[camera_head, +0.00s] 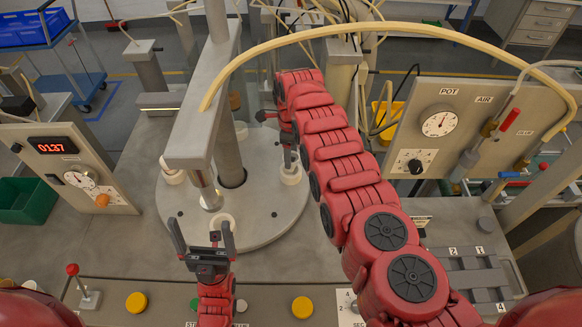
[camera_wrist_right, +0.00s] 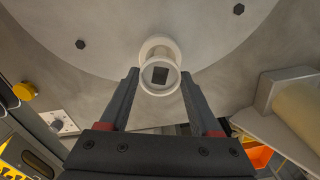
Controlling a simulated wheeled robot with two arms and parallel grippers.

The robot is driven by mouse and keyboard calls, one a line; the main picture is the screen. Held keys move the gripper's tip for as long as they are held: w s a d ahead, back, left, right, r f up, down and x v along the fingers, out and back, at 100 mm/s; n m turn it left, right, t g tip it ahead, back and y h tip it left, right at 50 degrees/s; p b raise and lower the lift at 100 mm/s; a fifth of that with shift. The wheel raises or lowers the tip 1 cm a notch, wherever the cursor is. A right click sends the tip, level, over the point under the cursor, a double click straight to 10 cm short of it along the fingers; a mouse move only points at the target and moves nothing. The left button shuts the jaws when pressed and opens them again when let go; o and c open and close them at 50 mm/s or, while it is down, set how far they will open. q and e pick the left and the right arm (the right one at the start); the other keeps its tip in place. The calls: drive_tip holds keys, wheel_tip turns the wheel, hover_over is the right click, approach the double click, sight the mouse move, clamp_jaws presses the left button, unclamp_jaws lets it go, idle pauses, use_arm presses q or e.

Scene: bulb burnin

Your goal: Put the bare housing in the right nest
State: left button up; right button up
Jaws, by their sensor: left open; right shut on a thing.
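My right gripper (camera_head: 289,150) is shut on the white, round bare housing (camera_wrist_right: 160,88), which sits between the fingertips in the right wrist view with a dark square inside its mouth. A white ring-shaped nest (camera_head: 291,174) is at the right of the grey round table (camera_head: 262,226), directly below this gripper. In the wrist view a white ring (camera_wrist_right: 157,43) shows just behind the housing; I cannot tell whether the housing is seated in it. My left gripper (camera_head: 203,240) is open and empty, in front of the round table's near edge.
More white nests stand at the left (camera_head: 174,176) and front (camera_head: 224,222) of the round table. A grey beam (camera_head: 203,130) overhangs it. A POT/AIR panel (camera_head: 450,125) stands right, a numbered tray (camera_head: 468,275) front right, and a dial box (camera_head: 75,170) left.

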wheel_tip(320, 180, down, 4)
drive_tip(key=b, duration=0.3)
drive_tip(key=shift+r, duration=0.3)
drive_tip(key=o, duration=1.3)
